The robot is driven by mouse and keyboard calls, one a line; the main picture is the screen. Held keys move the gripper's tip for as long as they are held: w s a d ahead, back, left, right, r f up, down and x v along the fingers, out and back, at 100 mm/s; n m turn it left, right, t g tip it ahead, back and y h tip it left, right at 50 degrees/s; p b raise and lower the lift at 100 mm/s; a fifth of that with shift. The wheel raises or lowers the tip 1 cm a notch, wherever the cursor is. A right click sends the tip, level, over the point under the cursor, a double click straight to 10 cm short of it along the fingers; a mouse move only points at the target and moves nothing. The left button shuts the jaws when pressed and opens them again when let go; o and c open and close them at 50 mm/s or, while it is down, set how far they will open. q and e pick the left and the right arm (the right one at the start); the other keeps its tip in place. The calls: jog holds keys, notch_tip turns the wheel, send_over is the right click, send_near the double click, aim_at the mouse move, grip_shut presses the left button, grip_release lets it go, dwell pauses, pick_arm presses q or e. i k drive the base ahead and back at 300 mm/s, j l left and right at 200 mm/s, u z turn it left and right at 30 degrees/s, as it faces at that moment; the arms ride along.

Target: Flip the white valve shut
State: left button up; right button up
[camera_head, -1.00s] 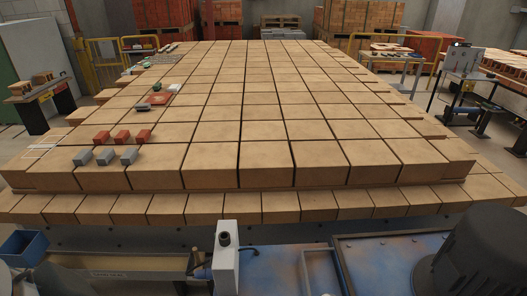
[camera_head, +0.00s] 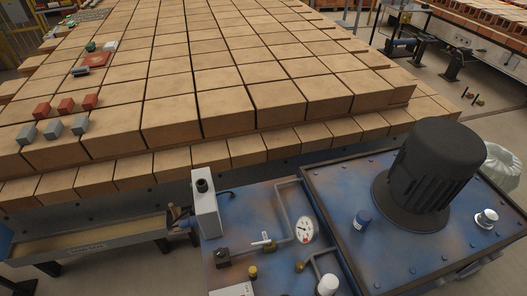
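A small white valve handle (camera_head: 262,239) sits on a pipe on the blue machine top, in the lower middle of the head view. It is just left of a round white pressure gauge (camera_head: 304,229). The handle's bar lies roughly crosswise in the picture, slightly tilted. The pipe (camera_head: 285,213) bends up and over behind it. Neither of my grippers shows in the head view, so nothing of mine touches the valve.
A large black motor (camera_head: 428,170) stands to the right on the blue machine. A white box (camera_head: 206,204) stands left of the valve. Behind is a wide stack of tan bricks (camera_head: 215,103) with small red and grey blocks at left. A tray (camera_head: 90,243) lies lower left.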

aim_at(268, 243)
jog(key=l+u, duration=0.25)
jog(key=l, duration=0.2)
jog(key=l+u, duration=0.3)
jog(key=l, duration=0.2)
jog(key=i+l+u, duration=0.75)
jog(key=l, duration=0.25)
jog(key=i+l+u, duration=0.25)
jog(key=l, duration=0.15)
jog(key=l+u, duration=0.25)
jog(key=l, duration=0.2)
jog(key=i, duration=0.05)
